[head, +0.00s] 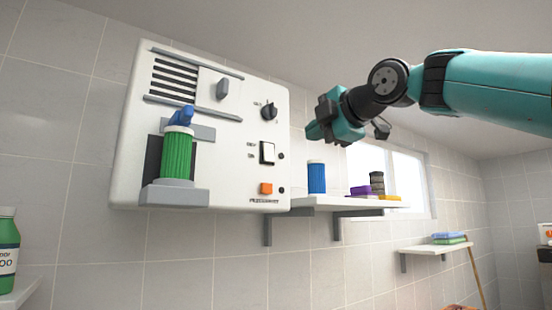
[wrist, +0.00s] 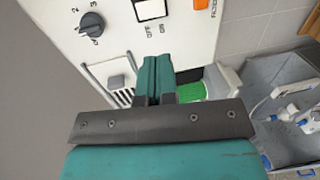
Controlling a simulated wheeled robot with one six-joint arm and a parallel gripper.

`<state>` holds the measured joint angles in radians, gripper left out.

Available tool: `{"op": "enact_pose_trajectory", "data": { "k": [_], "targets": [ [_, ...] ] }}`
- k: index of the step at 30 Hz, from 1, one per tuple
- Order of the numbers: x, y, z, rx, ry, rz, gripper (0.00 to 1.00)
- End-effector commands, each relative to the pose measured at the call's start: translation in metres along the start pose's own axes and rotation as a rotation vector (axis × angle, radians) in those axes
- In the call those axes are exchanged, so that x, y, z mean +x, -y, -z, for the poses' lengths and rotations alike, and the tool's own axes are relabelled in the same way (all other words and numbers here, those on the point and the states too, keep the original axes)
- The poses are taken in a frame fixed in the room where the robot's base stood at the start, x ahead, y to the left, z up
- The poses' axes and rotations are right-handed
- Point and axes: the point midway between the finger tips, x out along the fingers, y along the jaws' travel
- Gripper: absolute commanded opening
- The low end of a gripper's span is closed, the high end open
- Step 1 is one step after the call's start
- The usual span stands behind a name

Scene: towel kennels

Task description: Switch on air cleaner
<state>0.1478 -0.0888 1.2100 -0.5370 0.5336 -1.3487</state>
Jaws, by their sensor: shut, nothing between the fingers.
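The air cleaner (head: 220,120) is a white wall box. Its front has a dark knob (head: 269,111), a white rocker switch (head: 267,152) in a black frame, an orange button (head: 265,188) and two dark lamps. A green ribbed cartridge (head: 177,155) with a blue top stands in its lower left bay. My gripper (head: 317,131) is shut and empty, right of the knob in the head view. In the wrist view the shut fingers (wrist: 155,68) appear over the panel, below the rocker switch (wrist: 150,9) and right of the knob (wrist: 91,24). I see no contact. The rocker's position is unclear.
A wall shelf (head: 345,204) right of the box holds a blue cylinder (head: 316,177) and small stacked items. A window (head: 405,170) is behind it. A lower shelf (head: 433,248) is farther right. A grey basin (wrist: 290,90) shows in the wrist view.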

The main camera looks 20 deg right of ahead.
Motion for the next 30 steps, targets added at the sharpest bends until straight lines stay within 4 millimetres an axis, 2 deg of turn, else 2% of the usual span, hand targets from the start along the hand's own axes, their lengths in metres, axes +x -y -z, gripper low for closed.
{"op": "enact_pose_trajectory", "data": {
  "k": [7,11,14,24,30],
  "targets": [
    [0.002,0.000,0.000,0.003,-0.001,0.002,0.00],
    [0.012,-0.001,0.001,0.004,-0.003,0.004,0.00],
    [0.029,-0.001,0.002,0.004,-0.005,0.006,0.00],
    [0.101,-0.003,0.002,0.004,-0.004,0.006,0.00],
    [0.129,-0.002,0.001,0.004,-0.003,0.005,0.00]
  ]
}}
